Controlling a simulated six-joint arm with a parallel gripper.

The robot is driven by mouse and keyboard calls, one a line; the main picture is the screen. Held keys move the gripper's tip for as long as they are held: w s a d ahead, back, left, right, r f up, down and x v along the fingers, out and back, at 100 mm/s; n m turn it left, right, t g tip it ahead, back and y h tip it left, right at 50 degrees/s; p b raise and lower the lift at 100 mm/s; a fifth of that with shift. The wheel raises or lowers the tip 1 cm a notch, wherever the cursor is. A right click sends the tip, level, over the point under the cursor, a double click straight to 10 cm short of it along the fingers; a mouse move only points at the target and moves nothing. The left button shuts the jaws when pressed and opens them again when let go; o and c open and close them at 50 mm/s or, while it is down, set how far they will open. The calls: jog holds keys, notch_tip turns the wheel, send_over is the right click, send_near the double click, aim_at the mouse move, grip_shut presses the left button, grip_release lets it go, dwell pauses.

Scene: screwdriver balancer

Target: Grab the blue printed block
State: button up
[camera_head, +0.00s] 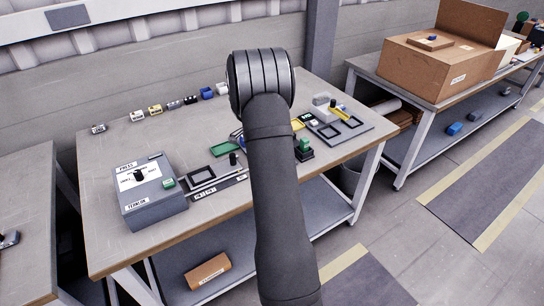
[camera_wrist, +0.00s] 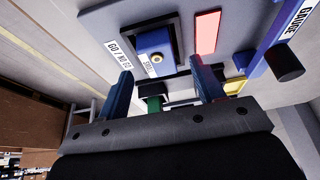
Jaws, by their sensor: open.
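A blue block (camera_wrist: 155,48) with a round hole in its face and a small white label sits inside a dark square frame (camera_wrist: 176,22) on a grey plate marked GO / NO GO. It is upper centre in the wrist view. My gripper (camera_wrist: 162,68) is open, with one finger to the lower left of the block and the other to its lower right. No contact with the block shows, and nothing is between the fingers. In the head view my arm hides the gripper, and I cannot make out this block there.
A red pad (camera_wrist: 207,33) and a blue gauge bar with a black knob (camera_wrist: 286,62) lie right of the frame. A green part (camera_wrist: 154,103) shows between the fingers, farther off. In the head view, a grey press box (camera_head: 150,195) and a row of small blocks (camera_head: 173,104) stand on the table.

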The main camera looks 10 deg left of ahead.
jog(key=x, duration=0.2)
jog(key=shift+w+d+f, duration=0.1)
jog(key=shift+d+f, duration=0.1)
jog(key=shift+f, duration=0.2)
jog(key=shift+c, duration=0.2)
jog(key=c, duration=1.1)
jog(key=shift+o, duration=0.2)
